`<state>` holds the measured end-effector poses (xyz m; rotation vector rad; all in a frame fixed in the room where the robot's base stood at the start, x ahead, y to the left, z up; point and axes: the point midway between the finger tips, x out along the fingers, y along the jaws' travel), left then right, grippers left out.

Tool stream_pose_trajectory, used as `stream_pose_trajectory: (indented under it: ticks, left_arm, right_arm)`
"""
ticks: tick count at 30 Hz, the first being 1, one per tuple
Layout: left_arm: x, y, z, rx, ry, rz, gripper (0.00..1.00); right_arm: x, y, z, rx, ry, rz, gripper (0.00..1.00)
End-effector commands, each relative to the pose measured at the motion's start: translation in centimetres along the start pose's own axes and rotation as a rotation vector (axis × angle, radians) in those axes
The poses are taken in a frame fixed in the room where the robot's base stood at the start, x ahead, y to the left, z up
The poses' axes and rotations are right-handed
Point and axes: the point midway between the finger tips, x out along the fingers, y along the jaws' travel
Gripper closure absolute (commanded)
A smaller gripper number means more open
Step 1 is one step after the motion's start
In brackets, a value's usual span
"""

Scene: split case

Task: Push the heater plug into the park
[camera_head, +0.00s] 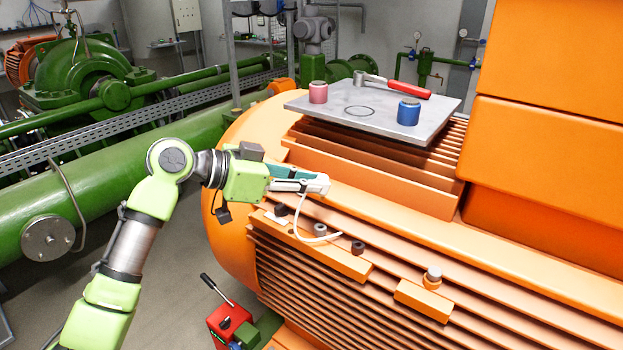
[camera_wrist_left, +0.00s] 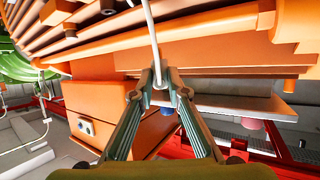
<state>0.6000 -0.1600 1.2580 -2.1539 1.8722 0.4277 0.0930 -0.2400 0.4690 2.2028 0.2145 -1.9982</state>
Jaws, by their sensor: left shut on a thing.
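My left gripper (camera_head: 318,184) is above the orange motor's ribbed side, its arm coming from the left. In the left wrist view its fingers (camera_wrist_left: 159,82) close on a small grey-white piece, taken as the heater plug (camera_wrist_left: 157,70), mostly hidden by the fingertips. A white cable (camera_head: 298,225) hangs from the gripper in a loop to a ledge with dark round fittings (camera_head: 320,229) (camera_head: 358,247). The plug is held in the air, apart from these fittings. I cannot tell which fitting is the park. My right gripper is not in view.
A grey plate (camera_head: 370,112) on the motor carries a red cylinder (camera_head: 318,92), a blue cylinder (camera_head: 408,112) and a red-handled tool (camera_head: 403,88). An orange block (camera_head: 424,300) with a grey-topped fitting (camera_head: 433,274) sits lower right. A tall orange housing (camera_head: 545,150) blocks the right.

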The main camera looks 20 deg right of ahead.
Motion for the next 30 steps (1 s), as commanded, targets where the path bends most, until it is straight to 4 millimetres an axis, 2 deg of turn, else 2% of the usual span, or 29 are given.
stream_pose_trajectory:
  ticks: [13, 30]
  left_arm:
    - [-0.3, 0.0, -0.2, 0.001, 0.001, -0.002, 1.00]
    - [1.6, 0.0, 4.5, 0.000, 0.000, -0.001, 1.00]
  right_arm:
    - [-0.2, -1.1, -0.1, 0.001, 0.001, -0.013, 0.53]
    - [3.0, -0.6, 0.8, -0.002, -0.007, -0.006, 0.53]
